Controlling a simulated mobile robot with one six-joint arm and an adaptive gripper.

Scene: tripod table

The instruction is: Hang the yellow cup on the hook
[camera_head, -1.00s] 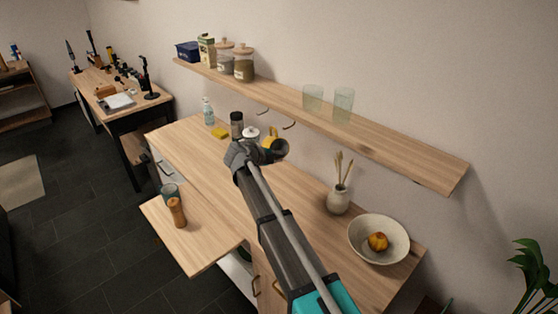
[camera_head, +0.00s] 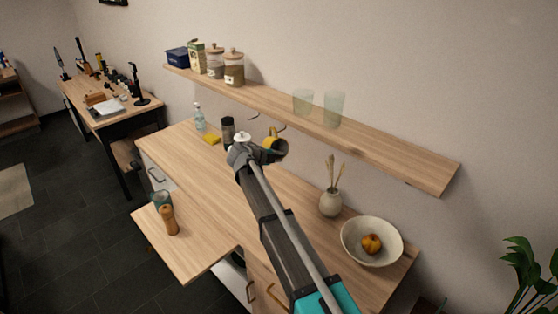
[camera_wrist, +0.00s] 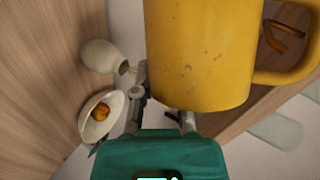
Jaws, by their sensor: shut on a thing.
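The yellow cup (camera_head: 270,141) is held above the counter near the wall, under the shelf. Its dark opening faces right in the head view. My gripper (camera_head: 260,155) is shut on the cup. In the wrist view the cup (camera_wrist: 203,55) fills the upper middle, beyond my gripper (camera_wrist: 163,108), with its handle to the right. Two dark hooks hang under the shelf: a left hook (camera_head: 253,115) and a right hook (camera_head: 281,128). The right hook is just above the cup. A brown curved piece (camera_wrist: 283,36) shows within the handle's outline; whether it passes through the handle I cannot tell.
The wooden shelf (camera_head: 380,152) carries jars and two glasses.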

